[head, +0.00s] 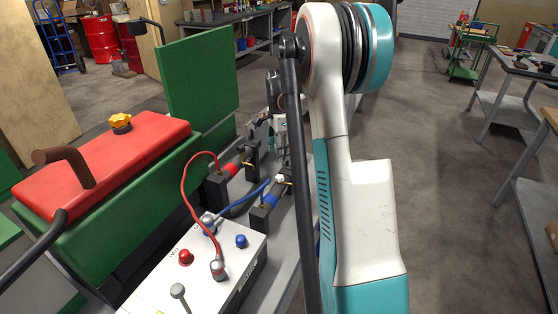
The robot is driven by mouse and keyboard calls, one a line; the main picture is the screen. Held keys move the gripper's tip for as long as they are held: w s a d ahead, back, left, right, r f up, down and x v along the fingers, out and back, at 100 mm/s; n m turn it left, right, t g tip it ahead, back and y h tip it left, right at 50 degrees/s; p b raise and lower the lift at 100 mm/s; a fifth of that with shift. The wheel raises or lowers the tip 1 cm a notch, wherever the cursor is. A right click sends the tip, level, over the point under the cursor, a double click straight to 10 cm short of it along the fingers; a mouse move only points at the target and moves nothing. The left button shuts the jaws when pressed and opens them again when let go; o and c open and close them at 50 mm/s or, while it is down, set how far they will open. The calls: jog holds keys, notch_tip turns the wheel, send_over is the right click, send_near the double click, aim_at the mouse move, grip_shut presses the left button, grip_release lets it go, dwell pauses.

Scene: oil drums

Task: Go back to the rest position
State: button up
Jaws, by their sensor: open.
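My white and teal arm rises through the middle of the head view and hides part of the scene behind it. My gripper (259,124) shows small and partly covered behind the arm, above the far end of the grey bench. It is open, and I see nothing held in it. The black clamp blocks with the red and blue bands stand nearer to me than the gripper.
A white box with knobs (205,262) stands in front, with a red cable (187,196) and a blue cable. A green machine with a red lid (110,160) is at left. Red drums (100,40) stand far back. Workbenches (510,105) line the right; floor between is clear.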

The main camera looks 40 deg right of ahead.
jog(key=shift+r, duration=0.55)
jog(key=shift+a, duration=0.1)
